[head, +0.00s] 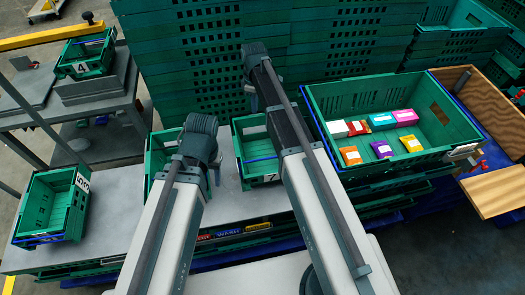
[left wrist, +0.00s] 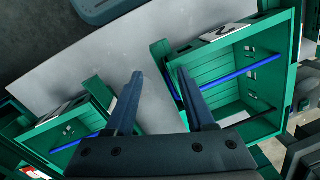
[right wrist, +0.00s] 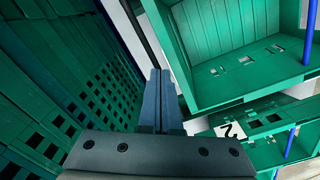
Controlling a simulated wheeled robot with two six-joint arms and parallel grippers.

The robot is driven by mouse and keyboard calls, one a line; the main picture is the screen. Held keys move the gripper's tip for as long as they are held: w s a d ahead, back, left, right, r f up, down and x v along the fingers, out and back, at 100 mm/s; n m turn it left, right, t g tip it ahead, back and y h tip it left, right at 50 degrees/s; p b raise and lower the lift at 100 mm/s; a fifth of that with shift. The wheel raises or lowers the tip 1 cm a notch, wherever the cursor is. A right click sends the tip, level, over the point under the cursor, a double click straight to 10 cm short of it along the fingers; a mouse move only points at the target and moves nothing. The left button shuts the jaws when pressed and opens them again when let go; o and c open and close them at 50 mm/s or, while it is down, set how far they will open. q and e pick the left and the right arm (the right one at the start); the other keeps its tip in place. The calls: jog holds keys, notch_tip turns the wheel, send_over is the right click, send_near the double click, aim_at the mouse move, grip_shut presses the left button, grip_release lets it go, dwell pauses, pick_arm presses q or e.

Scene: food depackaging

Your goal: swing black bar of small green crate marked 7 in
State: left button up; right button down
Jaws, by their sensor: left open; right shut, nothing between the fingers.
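The small green crate marked 7 (head: 240,128) stands on the grey table in the head view, between my two arms. Its white label (head: 271,177) is at the front and a blue bar (head: 262,158) crosses it. My right forearm hides its right part. I cannot make out its black bar in the head view. In the right wrist view a thin dark bar (right wrist: 138,32) runs beside a green crate (right wrist: 235,45). My right gripper (right wrist: 160,73) is shut and empty, its tips close to that bar; contact is unclear. My left gripper (left wrist: 159,78) is open and empty, between two small crates.
A large green crate (head: 330,92) with several coloured boxes stands at the right. Tall stacks of green crates (head: 205,60) rise behind. Another small crate (head: 43,203) is at the left, and one marked 4 (head: 86,55) stands further back. Bare grey table (head: 115,205) lies between.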

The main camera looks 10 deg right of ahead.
jog(key=shift+r, duration=0.25)
jog(key=shift+w, duration=0.15)
jog(key=shift+w, duration=1.15)
jog(key=shift+f, duration=0.2)
jog(key=shift+s+d+f+b, duration=0.1)
jog(key=shift+s+f+b, duration=0.25)
jog(key=shift+f+b, duration=0.25)
jog(key=shift+s, duration=0.15)
